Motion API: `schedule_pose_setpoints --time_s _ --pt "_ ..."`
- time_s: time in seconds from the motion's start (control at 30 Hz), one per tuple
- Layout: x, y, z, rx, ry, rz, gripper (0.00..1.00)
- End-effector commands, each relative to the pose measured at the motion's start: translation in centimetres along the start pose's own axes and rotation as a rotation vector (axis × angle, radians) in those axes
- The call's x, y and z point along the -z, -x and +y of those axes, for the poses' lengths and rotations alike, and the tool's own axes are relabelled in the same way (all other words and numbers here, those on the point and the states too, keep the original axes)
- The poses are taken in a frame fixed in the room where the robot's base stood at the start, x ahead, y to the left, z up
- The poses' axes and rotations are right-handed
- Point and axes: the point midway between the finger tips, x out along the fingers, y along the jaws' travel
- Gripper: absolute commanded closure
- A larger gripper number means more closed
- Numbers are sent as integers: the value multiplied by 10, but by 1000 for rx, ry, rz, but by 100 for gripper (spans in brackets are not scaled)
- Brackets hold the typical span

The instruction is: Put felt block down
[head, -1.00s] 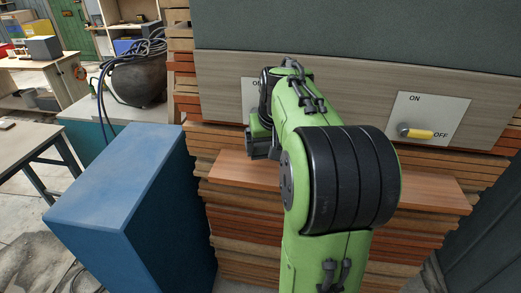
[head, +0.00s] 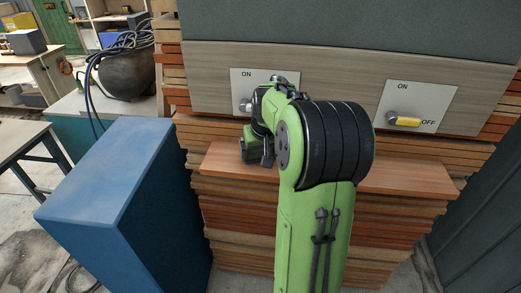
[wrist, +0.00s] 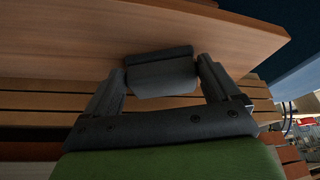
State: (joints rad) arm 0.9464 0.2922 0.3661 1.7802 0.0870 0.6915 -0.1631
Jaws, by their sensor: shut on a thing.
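The felt block (wrist: 160,80) is a dark grey block between the two fingers of my gripper (wrist: 161,73) in the wrist view. My gripper is shut on it. The block is right at the face of a brown wooden shelf board (wrist: 70,45); whether it touches cannot be told. In the head view the shelf board (head: 400,180) juts out from stacked planks, and my gripper (head: 252,152) is over its left part. My arm hides most of the gripper, and the block cannot be made out there.
Above the shelf, a wooden panel carries two ON/OFF plates: a left one (head: 250,82), partly hidden by my arm, and a right one (head: 440,100) with a yellow-handled switch (head: 405,120). A blue cabinet (head: 105,185) stands close on the left. The shelf's right part is clear.

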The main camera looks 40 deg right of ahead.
Motion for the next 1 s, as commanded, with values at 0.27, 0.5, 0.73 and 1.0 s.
schedule_pose_setpoints --time_s 0.27,0.5,0.73,1.0 --pt "0 -1 0 0 0 0 0" --pt "3 35 0 -3 -1 7 0" --pt "2 97 0 -2 0 5 0" --pt "1 124 0 0 -1 1 0"
